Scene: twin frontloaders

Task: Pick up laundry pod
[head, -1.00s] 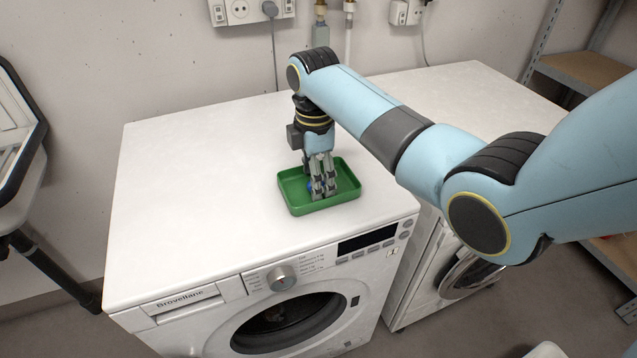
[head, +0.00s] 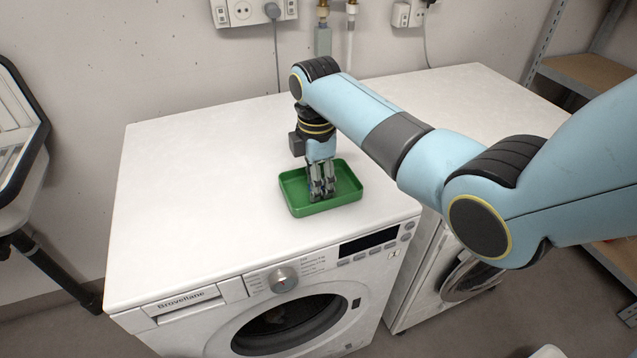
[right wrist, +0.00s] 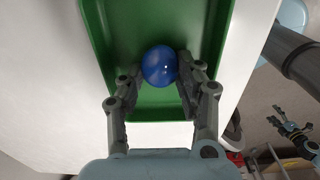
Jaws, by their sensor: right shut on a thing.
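The laundry pod is a shiny blue ball-like thing (right wrist: 160,66), seen in the right wrist view between my fingertips. In the head view the fingers hide it. My right gripper (head: 322,194) points down into a green tray (head: 291,205) on top of the front washing machine. In the right wrist view the right gripper (right wrist: 160,84) is shut on the pod, a finger on each side. The tray also shows in the right wrist view (right wrist: 98,30). Whether the pod touches the tray floor is hard to tell.
The white washing machine (head: 200,190) has a wide clear top around the tray. A second machine (head: 440,90) stands beside it to the right. A wall with sockets (head: 240,12) and pipes is behind. A metal shelf (head: 585,70) stands at the far right.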

